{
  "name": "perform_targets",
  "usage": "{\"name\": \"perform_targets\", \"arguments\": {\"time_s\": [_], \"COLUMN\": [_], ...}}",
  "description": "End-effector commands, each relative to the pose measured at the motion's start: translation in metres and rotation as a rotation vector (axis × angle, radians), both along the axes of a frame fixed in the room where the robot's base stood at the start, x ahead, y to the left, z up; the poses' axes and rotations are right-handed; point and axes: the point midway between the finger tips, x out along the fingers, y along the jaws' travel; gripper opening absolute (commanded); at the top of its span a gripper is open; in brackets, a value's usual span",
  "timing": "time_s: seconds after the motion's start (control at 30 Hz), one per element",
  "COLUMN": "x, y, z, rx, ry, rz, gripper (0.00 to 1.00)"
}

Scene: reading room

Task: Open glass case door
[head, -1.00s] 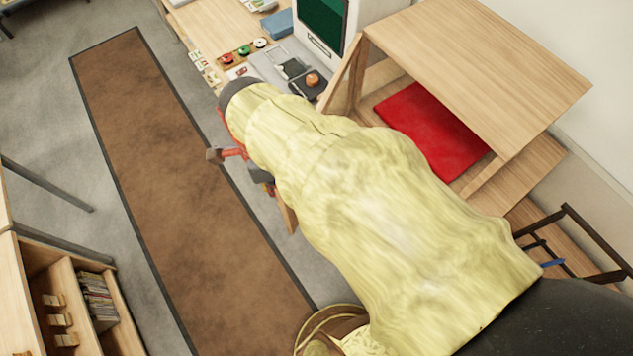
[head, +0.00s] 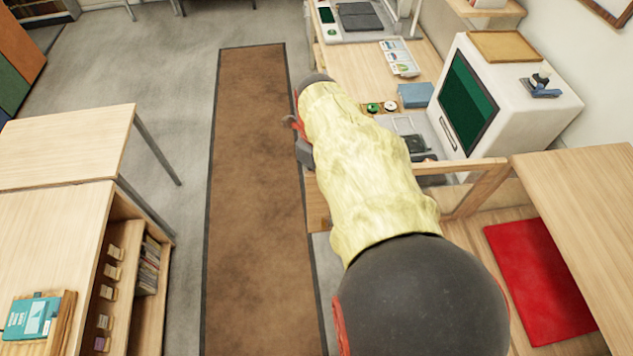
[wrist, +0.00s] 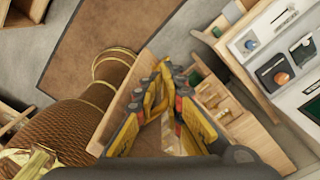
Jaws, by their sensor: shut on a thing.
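The wooden case (head: 585,185) stands at the right of the head view, its front open and a red mat (head: 540,280) inside. A wood-framed door (head: 480,185) stands out from the case and runs left behind my sleeved arm. Its far end shows below my wrist. In the wrist view, my gripper (wrist: 163,78) has its yellow-and-black fingers closed together at a wooden frame piece (wrist: 127,92), which I take for the door's edge. The exact contact is partly hidden by the fingers. In the head view the fingertips are mostly hidden.
A counter with a white computer (head: 545,105), a blue box (head: 416,95) and small buttons lies beyond the door. A brown runner (head: 250,190) covers clear floor to the left. A low shelf (head: 125,270) and a table (head: 70,145) stand further left.

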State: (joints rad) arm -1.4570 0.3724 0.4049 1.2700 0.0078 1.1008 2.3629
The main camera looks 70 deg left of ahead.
Motion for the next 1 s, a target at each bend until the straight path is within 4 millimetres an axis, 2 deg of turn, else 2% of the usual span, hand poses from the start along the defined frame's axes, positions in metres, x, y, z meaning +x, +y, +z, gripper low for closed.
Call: {"name": "perform_targets", "arguments": {"time_s": [0.03,0.5,0.53,0.77,0.87,1.0], "x": [0.003,0.005,0.005,0.005,0.005,0.003], "y": [0.003,0.004,0.004,0.005,0.006,0.005], "z": [0.004,0.005,0.005,0.007,0.016,0.039], "rx": [0.011,0.014,0.014,0.016,0.018,0.016], "ry": [-0.004,-0.006,-0.006,-0.006,-0.006,-0.005], "rz": [0.006,0.009,0.009,0.009,0.009,0.006], "gripper": [0.0,0.0,0.11,0.24,0.24,0.24]}}
